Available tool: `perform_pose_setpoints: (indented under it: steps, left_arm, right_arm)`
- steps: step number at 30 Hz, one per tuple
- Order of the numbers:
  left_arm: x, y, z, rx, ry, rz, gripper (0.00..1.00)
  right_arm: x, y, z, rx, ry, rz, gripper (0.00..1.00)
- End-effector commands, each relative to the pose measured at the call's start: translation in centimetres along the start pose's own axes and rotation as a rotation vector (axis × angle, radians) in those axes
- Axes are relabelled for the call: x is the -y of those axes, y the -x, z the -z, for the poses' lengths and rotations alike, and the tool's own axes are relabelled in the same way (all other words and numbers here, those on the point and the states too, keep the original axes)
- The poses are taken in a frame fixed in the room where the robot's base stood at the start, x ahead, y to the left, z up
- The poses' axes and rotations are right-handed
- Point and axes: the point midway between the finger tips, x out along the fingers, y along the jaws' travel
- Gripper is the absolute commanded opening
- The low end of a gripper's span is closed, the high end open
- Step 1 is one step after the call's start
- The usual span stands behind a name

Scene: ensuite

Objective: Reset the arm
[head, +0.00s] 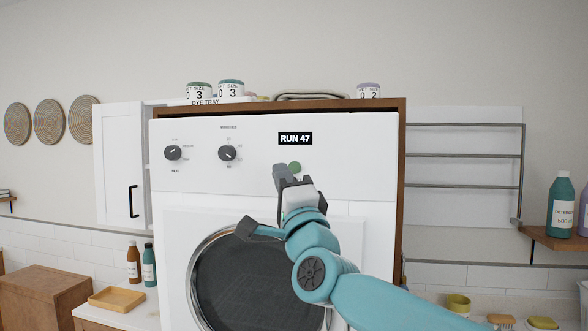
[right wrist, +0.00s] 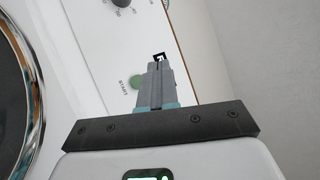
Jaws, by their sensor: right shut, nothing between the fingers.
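My right arm reaches up from the lower right in the head view. My right gripper (head: 281,172) is in front of the white washing machine's (head: 350,160) control panel, just below and left of the green button (head: 295,167). The right wrist view shows the gripper's fingers (right wrist: 159,66) shut together with nothing between them. The green button (right wrist: 136,82) marked START is left of the fingers there. I cannot tell whether the fingertips touch the panel. My left gripper is not in view.
The panel has two dark knobs (head: 227,153) and a RUN 47 label (head: 295,138). The round door (head: 258,285) is below, partly hidden by my arm. Labelled cups (head: 231,89) stand on top. A wall rack (head: 464,155) and a teal bottle (head: 561,205) are at right.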

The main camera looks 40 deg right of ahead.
Motion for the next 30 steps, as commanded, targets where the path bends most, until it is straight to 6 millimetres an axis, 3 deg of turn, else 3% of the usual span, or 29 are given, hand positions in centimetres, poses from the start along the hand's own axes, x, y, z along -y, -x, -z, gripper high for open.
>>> perform_pose_setpoints:
  steps: [9, 11, 13, 17, 21, 23, 26, 30]
  left_arm:
    - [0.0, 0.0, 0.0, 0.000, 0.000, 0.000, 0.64]
    - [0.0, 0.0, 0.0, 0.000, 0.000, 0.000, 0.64]
    - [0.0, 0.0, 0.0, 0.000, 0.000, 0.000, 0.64]
    - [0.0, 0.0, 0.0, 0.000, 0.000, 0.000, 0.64]
    - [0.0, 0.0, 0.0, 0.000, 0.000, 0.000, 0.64]
    - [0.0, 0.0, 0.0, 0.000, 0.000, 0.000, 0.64]
    - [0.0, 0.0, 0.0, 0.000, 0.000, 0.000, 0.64]
    - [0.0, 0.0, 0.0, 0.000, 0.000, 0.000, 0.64]
  right_arm:
    - [-0.2, 0.0, -0.1, 0.003, 0.002, -0.004, 0.00]
    - [-1.3, 0.0, -0.7, 0.014, 0.014, -0.022, 0.00]
    - [-3.8, 0.2, -2.1, 0.043, 0.044, -0.067, 0.00]
    - [-12.1, 1.8, -6.3, 0.148, 0.146, -0.212, 0.00]
    - [-22.4, 5.8, -11.1, 0.298, 0.272, -0.392, 0.00]
    - [-26.5, 8.2, -12.8, 0.369, 0.322, -0.466, 0.00]
    - [-33.0, 13.1, -15.4, 0.495, 0.399, -0.586, 0.00]
    - [-40.8, 21.7, -18.3, 0.695, 0.491, -0.747, 0.00]
